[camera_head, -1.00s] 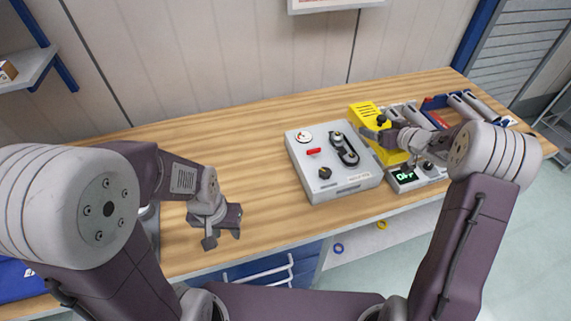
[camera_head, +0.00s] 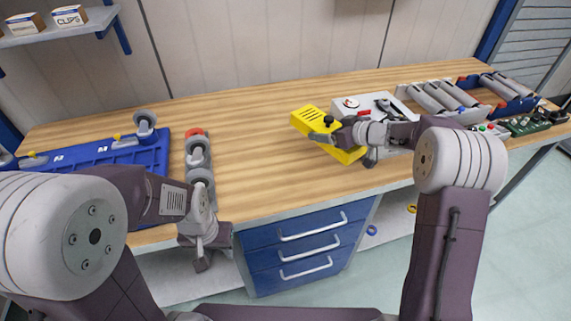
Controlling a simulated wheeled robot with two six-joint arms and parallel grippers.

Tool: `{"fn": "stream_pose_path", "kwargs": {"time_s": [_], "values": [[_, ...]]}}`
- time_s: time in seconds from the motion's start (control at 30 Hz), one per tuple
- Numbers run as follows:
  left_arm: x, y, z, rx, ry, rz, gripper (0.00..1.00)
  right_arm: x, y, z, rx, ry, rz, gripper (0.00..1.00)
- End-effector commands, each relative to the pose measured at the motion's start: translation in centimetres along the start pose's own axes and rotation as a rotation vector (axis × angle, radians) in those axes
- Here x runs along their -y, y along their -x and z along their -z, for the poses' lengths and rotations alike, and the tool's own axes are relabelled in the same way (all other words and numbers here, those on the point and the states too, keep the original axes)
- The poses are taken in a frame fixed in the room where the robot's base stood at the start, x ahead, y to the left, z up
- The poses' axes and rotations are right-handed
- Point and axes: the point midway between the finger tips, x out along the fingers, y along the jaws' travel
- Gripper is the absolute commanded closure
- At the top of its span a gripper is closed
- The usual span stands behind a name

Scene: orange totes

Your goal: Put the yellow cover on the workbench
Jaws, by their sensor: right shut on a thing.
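The yellow cover (camera_head: 309,120) has dark slots and a black knob on top. My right gripper (camera_head: 328,133) is shut on it by the knob, near the middle of the view. The cover is tilted and seems held above the workbench (camera_head: 246,142), in front of the grey box; the exact gap below it cannot be told. My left gripper (camera_head: 205,252) hangs in front of the workbench's front edge, pointing down and empty, with its fingers apart.
A grey box (camera_head: 378,101) with a red lever stands behind the cover. Grey cylinders (camera_head: 444,97) and a green board (camera_head: 530,124) lie to the right. The middle of the benchtop is clear.

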Motion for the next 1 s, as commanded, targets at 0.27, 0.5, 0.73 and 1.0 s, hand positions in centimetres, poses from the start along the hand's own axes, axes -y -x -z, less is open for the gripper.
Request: {"fn": "stream_pose_path", "kwargs": {"time_s": [0.27,0.5,0.73,1.0], "values": [[0.1,-3.3,-0.4,0.001,0.0,0.0,0.64,4.7,-6.8,-1.6,0.0,0.003,0.008,0.78],[0.1,-4.7,-0.5,0.001,0.0,0.0,0.64,7.4,-10.6,-1.9,-0.002,0.002,0.002,0.78],[0.1,-5.1,-0.6,0.0,0.0,0.0,0.64,7.6,-11.2,-2.5,-0.001,0.0,0.001,0.78],[0.1,-7.2,-0.8,0.001,0.0,0.0,0.64,7.5,-12.8,-5.5,-0.002,0.0,0.0,0.79]]}}
